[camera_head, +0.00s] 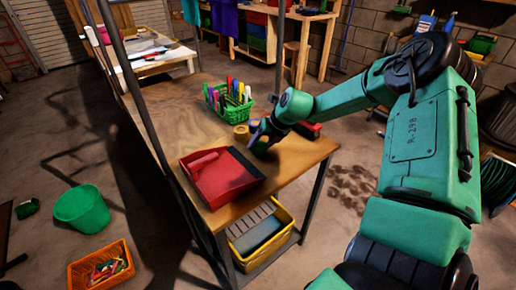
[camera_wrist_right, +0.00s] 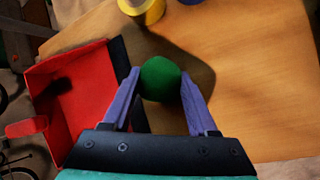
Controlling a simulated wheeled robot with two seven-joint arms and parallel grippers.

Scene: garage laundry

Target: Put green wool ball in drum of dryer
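The green wool ball (camera_wrist_right: 160,79) sits between the two purple fingers of my right gripper (camera_wrist_right: 160,84) in the right wrist view. Both fingertips meet its sides, so the gripper looks shut on it. In the head view my right gripper (camera_head: 258,134) is low over the near right part of the wooden workbench (camera_head: 170,112), just right of a red dustpan-like tray (camera_head: 218,176). I cannot make out the ball clearly there. Whether the ball touches the bench is unclear. The dryer and its drum are not in view. My left gripper is not in view.
A yellow roll (camera_wrist_right: 150,9) and a green basket of markers (camera_head: 229,101) stand close by on the bench. A yellow crate (camera_head: 262,255) sits beneath. A green bucket (camera_head: 82,210) and an orange basket (camera_head: 101,268) are on the floor at left.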

